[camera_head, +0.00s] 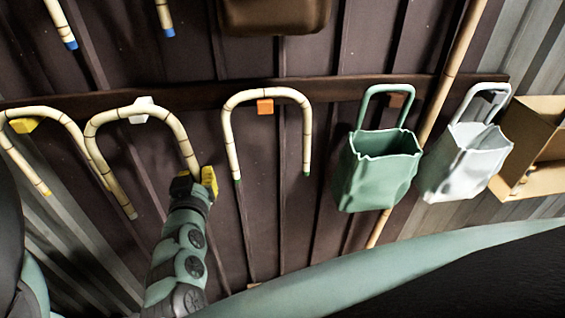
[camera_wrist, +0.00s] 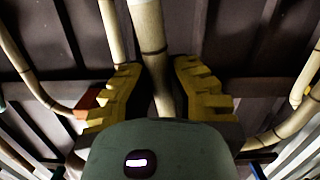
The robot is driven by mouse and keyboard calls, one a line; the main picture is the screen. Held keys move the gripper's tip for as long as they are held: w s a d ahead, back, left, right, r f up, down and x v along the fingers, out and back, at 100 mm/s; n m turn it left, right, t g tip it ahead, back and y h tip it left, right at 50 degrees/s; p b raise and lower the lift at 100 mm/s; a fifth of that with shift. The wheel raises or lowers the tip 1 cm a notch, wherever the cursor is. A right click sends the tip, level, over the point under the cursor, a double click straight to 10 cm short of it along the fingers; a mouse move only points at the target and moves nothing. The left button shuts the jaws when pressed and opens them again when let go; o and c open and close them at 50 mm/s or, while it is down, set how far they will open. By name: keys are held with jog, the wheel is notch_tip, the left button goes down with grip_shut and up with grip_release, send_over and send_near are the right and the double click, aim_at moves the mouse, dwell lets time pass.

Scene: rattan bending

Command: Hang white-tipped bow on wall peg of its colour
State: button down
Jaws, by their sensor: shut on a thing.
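A pale cane bow (camera_head: 108,114) arches across the white wall peg (camera_head: 142,109), its crown overlapping the peg in the picture. I cannot tell whether it rests on the peg or only passes in front. My gripper (camera_head: 196,182) is shut on the lower end of its right leg. In the wrist view the cane (camera_wrist: 154,60) runs between the yellow fingers (camera_wrist: 156,95). The held end's tip is hidden by the gripper. The left leg hangs free, with no clear tip colour.
A yellow-tipped bow (camera_head: 65,118) hangs at the yellow peg (camera_head: 25,126), close on the left. A green-tipped bow (camera_head: 228,140) hangs over the orange peg (camera_head: 265,106). A green bag (camera_head: 375,175), a white bag (camera_head: 465,160) and a cardboard box (camera_head: 530,140) are at right.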

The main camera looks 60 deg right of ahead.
jog(key=x, duration=0.7)
jog(key=shift+w+f+b, duration=0.15)
jog(key=shift+f+b, duration=0.1)
jog(key=shift+b, duration=0.2)
dwell(0.6)
jog(key=c, duration=1)
grip_release()
jog(key=v, duration=1.2)
jog(key=shift+d, duration=0.1)
